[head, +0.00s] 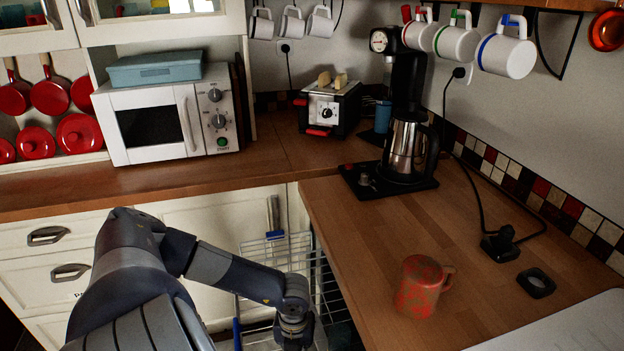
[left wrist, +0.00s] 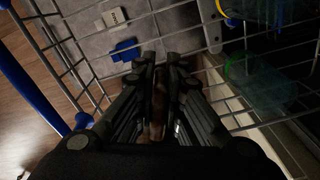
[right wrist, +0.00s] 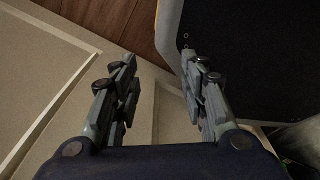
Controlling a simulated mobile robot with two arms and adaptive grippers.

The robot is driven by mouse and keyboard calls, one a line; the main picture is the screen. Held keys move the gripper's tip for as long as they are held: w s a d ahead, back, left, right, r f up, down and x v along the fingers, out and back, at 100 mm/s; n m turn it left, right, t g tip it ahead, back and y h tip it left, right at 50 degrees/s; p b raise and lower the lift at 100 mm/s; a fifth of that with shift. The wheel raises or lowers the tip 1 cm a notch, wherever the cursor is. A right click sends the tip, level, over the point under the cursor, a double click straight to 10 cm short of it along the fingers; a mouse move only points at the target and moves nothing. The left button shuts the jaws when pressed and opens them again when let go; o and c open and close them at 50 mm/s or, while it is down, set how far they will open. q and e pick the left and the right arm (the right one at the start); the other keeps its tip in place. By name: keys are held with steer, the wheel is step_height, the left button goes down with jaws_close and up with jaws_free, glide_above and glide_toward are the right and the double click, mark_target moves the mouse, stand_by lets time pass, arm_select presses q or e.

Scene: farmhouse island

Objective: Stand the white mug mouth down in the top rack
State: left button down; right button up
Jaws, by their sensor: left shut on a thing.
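My left gripper (head: 293,338) reaches down at the wire rack (head: 275,243) below the counter. In the left wrist view the gripper (left wrist: 158,62) is shut on a narrow, dim brownish thing (left wrist: 157,105), mostly hidden by the fingers. I cannot tell whether it is part of a mug. White mugs with coloured bands hang at the upper right, among them a blue-banded one (head: 506,56). Smaller pale mugs (head: 292,26) hang at the top middle. My right gripper (right wrist: 160,72) is open and empty, outside the head view.
A mottled red mug (head: 421,287) stands on the wooden counter (head: 350,240). In the left wrist view a blue piece (left wrist: 125,49) and a greenish clear vessel (left wrist: 258,84) show by the rack wires.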

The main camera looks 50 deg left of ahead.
arm_select(q)
step_height(320, 180, down, 4)
steer(key=shift+s+r, duration=0.1)
steer(key=shift+s, duration=0.05)
step_height(320, 180, down, 3)
steer(key=shift+f, duration=0.55)
steer(key=c, duration=1.7)
jaws_free()
steer(key=shift+f, duration=0.1)
arm_select(e)
steer(key=shift+s+f, duration=0.15)
steer(key=shift+s, duration=0.6)
arm_select(q)
steer(key=shift+r, duration=0.4)
step_height(320, 180, up, 12)
steer(key=shift+f, duration=0.25)
arm_select(e)
steer(key=shift+w, duration=0.25)
